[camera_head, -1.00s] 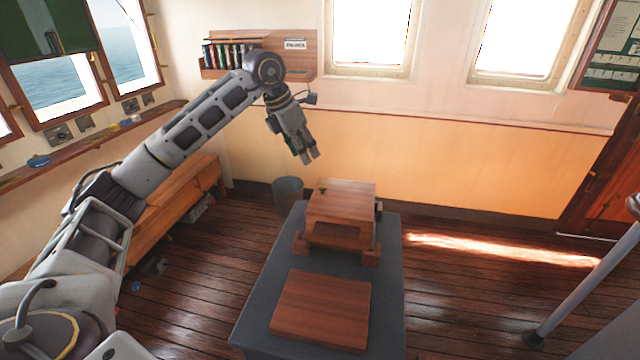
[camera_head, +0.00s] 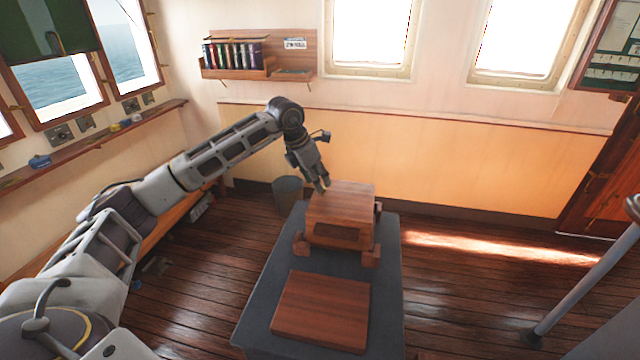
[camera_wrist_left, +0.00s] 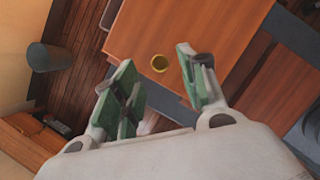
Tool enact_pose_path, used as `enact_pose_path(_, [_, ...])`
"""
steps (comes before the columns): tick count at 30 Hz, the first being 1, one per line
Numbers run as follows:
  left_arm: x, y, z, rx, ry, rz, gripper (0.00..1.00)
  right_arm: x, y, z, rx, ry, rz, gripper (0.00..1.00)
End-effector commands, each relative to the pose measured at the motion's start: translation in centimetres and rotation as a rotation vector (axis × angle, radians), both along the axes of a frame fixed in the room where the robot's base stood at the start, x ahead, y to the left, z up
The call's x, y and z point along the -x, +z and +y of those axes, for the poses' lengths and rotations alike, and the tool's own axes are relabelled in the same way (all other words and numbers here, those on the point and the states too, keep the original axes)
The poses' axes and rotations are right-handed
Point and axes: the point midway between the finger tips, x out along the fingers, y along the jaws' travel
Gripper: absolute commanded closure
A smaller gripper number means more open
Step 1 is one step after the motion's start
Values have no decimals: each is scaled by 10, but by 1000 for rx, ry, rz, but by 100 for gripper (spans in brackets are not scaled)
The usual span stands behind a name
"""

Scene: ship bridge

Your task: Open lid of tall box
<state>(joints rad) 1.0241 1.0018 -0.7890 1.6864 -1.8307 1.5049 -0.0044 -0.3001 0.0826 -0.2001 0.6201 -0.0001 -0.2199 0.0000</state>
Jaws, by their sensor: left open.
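The tall box (camera_head: 340,207) is reddish-brown wood and stands on small wooden feet at the far half of a dark grey table. Its lid (camera_wrist_left: 190,22) lies flat on top and looks shut. A small brass ring-like knob (camera_wrist_left: 159,63) sits near the lid's edge in the left wrist view. My left gripper (camera_head: 322,188) is above the lid's far left corner. In the wrist view its green-padded fingers (camera_wrist_left: 158,85) are spread and empty, with the knob showing beyond the gap between them. My right gripper is not in view.
A flat wooden panel (camera_head: 322,310) lies on the near half of the grey table (camera_head: 256,303). A grey bin (camera_head: 287,194) stands on the floor at the table's far left. A bookshelf (camera_head: 240,66) hangs on the wall.

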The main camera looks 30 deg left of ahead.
Motion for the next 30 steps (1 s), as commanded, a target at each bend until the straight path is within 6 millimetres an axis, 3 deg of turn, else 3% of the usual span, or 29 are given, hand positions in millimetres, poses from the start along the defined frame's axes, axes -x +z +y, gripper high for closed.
enact_pose_path(9, [-9, -26, -6, 0, 0, 1, 58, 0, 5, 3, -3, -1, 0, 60])
enact_pose_path(21, [-11, -30, -6, 0, 0, 0, 59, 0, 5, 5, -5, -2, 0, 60])
enact_pose_path(30, [-10, -30, -6, 0, 0, 0, 98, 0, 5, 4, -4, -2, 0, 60])
